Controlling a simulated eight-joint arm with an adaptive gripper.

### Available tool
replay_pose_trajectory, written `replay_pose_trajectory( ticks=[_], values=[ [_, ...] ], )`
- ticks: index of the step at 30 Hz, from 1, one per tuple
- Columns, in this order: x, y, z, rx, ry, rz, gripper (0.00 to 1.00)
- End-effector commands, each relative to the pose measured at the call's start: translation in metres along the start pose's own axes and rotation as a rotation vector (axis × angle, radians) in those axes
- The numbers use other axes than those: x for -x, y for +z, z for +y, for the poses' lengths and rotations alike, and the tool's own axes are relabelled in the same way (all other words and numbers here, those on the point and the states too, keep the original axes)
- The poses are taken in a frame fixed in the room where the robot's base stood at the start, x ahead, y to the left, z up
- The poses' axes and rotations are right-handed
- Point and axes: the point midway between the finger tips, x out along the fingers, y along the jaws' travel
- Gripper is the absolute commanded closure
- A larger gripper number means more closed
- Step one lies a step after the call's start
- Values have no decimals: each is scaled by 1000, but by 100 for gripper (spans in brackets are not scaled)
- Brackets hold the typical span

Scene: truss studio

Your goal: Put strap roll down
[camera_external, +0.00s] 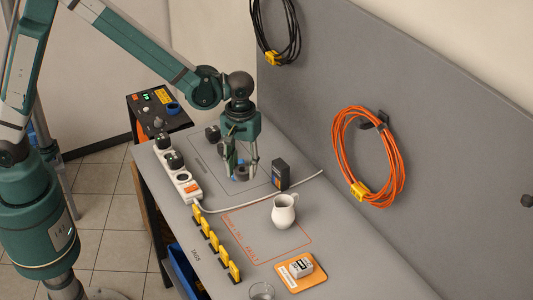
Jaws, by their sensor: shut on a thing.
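My gripper (242,165) points down over the far part of the grey bench, inside a thin dark outlined area. It is shut on a small dark roll with a bit of blue, which I take to be the strap roll (242,173). The fingers hide part of it. The roll is at or just above the bench top; I cannot tell whether it touches.
A dark box (281,175) stands close right of my gripper, and a white jug (284,211) nearer. A white power strip (178,174) with its cable (255,207) lies left. Yellow clips (218,243) line the left edge. An orange pad (302,274) lies near the front.

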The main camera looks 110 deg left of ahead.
Motion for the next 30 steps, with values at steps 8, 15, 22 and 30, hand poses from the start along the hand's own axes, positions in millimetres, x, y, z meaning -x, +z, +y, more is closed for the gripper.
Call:
replay_pose_trajectory(
  ticks=[8, 15, 22, 30],
  values=[
    [-17, 0, 0, 0, 0, 0, 76],
    [-48, 0, 0, 0, 0, 0, 76],
    [-62, 0, 0, 0, 0, 0, 76],
    [-63, 0, 0, 0, 0, 0, 76]
  ],
)
